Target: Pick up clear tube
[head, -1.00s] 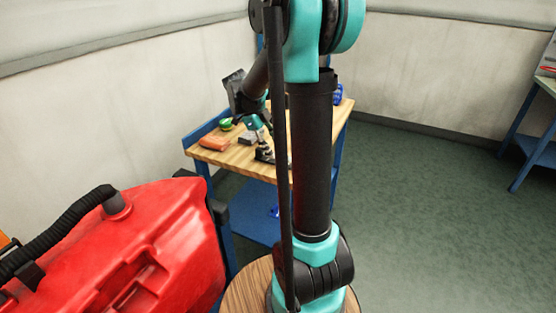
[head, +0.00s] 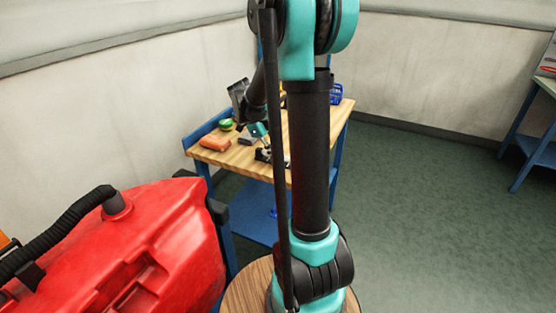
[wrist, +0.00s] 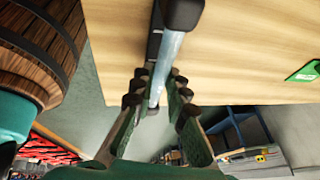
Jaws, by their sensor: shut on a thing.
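The clear tube (wrist: 168,58) is a pale, see-through cylinder with black end pieces. In the wrist view it runs down the middle of the picture, between the fingers of my gripper (wrist: 159,78). The fingers are shut on it, with pads on both sides. In the head view my gripper (head: 262,146) is low over the bench, beside my arm's black link. The tube cannot be made out clearly there.
The blue-framed bench (head: 227,156) carries an orange block (head: 214,143), a green round item (head: 226,124) and a blue item (head: 337,93) at the back. A red tank (head: 150,250) stands front left. Open green floor (head: 440,200) lies right.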

